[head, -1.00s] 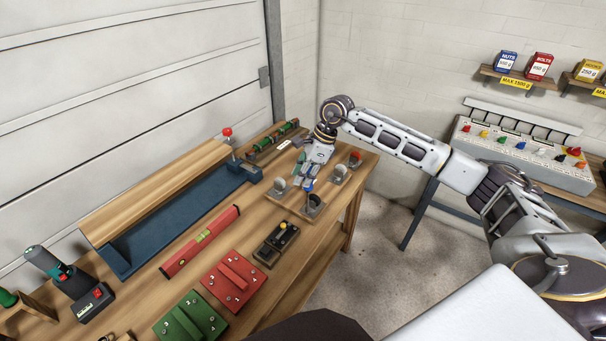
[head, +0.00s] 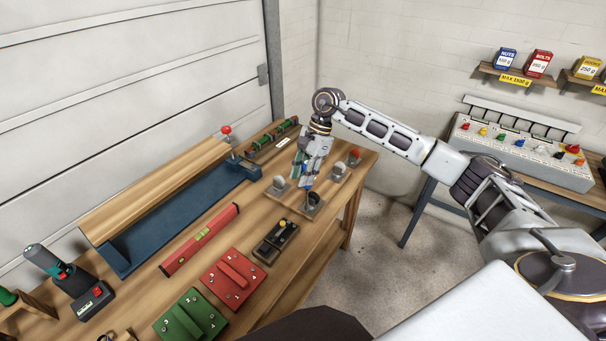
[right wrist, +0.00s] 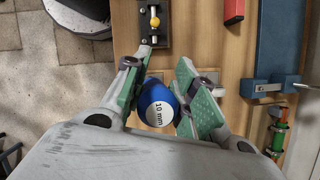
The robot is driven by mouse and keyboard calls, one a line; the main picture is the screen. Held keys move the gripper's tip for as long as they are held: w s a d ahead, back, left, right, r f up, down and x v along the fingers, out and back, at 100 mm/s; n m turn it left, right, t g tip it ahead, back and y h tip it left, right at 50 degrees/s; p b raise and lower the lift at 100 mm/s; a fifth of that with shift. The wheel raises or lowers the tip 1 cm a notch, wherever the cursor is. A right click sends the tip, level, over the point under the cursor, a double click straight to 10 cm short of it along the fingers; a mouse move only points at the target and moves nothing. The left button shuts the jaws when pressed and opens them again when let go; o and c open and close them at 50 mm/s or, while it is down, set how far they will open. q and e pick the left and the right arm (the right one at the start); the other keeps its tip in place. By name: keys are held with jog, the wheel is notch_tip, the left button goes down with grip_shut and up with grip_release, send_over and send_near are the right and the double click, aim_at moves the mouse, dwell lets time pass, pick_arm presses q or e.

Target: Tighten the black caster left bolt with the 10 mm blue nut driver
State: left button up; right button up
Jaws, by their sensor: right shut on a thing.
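The 10 mm blue nut driver (right wrist: 158,104) is between the fingers of my right gripper (right wrist: 160,98), its labelled end facing the right wrist camera. In the head view my right gripper (head: 304,172) is shut on it and points down, just left of and above the black caster (head: 314,199). The driver's lower end is by the left side of this caster's plate. I cannot tell whether it sits on the left bolt; the bolt is hidden. My left gripper is not in view.
A grey caster (head: 279,186) stands left of the black one; another grey caster (head: 338,171) and a red caster (head: 354,158) stand behind right. A latch plate (head: 276,243), red block (head: 232,278) and spirit level (head: 200,241) lie nearer. The bench's right edge is close.

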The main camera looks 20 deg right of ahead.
jog(key=shift+f+b, duration=0.4)
dwell(0.4)
dwell(0.4)
